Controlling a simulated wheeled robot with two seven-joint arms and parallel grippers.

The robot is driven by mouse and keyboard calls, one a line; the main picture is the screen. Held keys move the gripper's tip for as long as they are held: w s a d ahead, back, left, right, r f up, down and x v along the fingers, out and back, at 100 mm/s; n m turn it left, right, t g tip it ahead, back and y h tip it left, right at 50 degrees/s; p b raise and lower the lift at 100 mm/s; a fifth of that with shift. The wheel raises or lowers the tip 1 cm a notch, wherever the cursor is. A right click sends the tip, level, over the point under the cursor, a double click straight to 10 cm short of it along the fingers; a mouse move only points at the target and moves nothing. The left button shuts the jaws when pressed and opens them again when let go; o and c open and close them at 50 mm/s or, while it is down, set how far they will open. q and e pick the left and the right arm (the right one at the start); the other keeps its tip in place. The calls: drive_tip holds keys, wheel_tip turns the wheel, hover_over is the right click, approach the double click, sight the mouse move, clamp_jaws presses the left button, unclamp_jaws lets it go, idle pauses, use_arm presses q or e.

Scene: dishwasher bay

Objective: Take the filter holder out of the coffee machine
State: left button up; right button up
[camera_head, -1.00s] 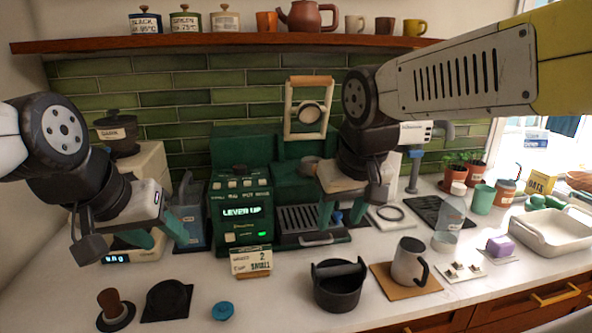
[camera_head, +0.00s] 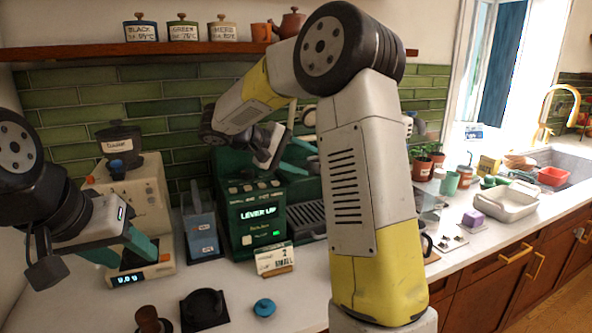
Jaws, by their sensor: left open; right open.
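The green coffee machine (camera_head: 232,203) stands against the tiled wall, its display reading LEVER UP. My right arm crosses in front of it and covers its right part. I cannot make out the filter holder behind the arm. My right gripper (camera_head: 301,157) is open, at the upper front of the machine, its teal fingers pointing right. I cannot tell whether they touch anything. My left gripper (camera_head: 133,254) is open and empty at the left, in front of the grinder (camera_head: 146,205) and over its lit scale (camera_head: 160,270).
A blue container (camera_head: 203,236) stands between grinder and machine. A small sign (camera_head: 274,261) stands before the machine. A black ring stand (camera_head: 204,308), a blue lid (camera_head: 264,307) and a wooden-handled tamper (camera_head: 148,319) lie in front. A white tray (camera_head: 505,205) is at the right.

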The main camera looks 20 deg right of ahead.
drive_tip(key=x, duration=0.7)
drive_tip(key=shift+w+f, duration=0.35)
drive_tip(key=shift+f, duration=0.05)
drive_tip(key=shift+d, duration=0.1)
clamp_jaws()
